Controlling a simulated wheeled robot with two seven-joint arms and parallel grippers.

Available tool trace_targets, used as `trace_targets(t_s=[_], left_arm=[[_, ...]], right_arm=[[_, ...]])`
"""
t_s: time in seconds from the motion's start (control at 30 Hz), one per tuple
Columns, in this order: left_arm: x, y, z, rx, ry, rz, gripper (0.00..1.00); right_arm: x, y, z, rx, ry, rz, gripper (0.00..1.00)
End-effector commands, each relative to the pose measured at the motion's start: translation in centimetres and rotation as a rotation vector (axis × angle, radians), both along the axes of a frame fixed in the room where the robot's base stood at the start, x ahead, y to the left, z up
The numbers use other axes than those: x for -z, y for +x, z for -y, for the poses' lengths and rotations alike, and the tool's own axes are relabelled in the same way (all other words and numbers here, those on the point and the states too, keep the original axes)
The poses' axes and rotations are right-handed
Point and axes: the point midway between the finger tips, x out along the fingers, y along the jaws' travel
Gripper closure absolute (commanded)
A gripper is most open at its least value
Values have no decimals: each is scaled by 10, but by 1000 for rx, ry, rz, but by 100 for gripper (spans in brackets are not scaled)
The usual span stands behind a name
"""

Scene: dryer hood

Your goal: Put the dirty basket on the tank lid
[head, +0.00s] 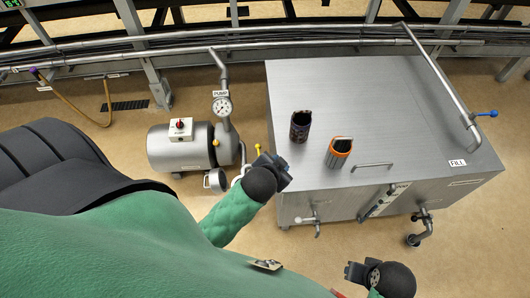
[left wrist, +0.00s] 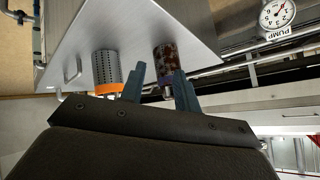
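The dirty basket (head: 300,125), a dark cylinder with brown patches, stands upright on the grey metal tank lid (head: 315,85), near its left side. It also shows in the left wrist view (left wrist: 167,60), beyond and partly behind my fingers. My left gripper (head: 277,172) is just off the tank's left edge, apart from the basket. In the left wrist view its two fingers (left wrist: 159,78) are spread with nothing held. My right gripper (head: 357,272) is low in front of the tank; its fingers are too small to read.
A second basket, perforated with an orange rim (head: 339,152), stands close beside the dirty one, also in the left wrist view (left wrist: 107,72). A lid handle (head: 372,166) is at the front. A pump (head: 185,146) with a gauge stands left. The lid's back and right are clear.

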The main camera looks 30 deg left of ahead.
Motion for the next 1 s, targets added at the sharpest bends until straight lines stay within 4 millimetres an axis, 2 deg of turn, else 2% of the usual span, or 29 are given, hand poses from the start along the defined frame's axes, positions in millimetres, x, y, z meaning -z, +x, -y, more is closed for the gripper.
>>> trace_targets(t_s=[0.03, 0.1, 0.2, 0.3, 0.4, 0.53, 1.0], left_arm=[[16, -28, 6, -26, -55, -112, 68], [33, -64, 15, -52, -124, -261, 68], [47, -111, 27, -74, -201, -441, 68], [53, -145, 37, -81, -253, -570, 68], [54, -164, 43, -82, -281, -644, 68], [54, -171, 45, -83, -291, -673, 68], [54, -170, 45, -82, -289, -669, 68]], right_arm=[[0, 0, 0, 0, 0, 0, 64], [0, 0, 0, 0, 0, 0, 64], [0, 0, 0, 0, 0, 0, 64], [0, 0, 0, 0, 0, 0, 64], [0, -1, 0, 0, 1, -1, 64], [0, -1, 0, 0, 1, -1, 64], [0, -1, -1, 0, 2, -1, 64]])
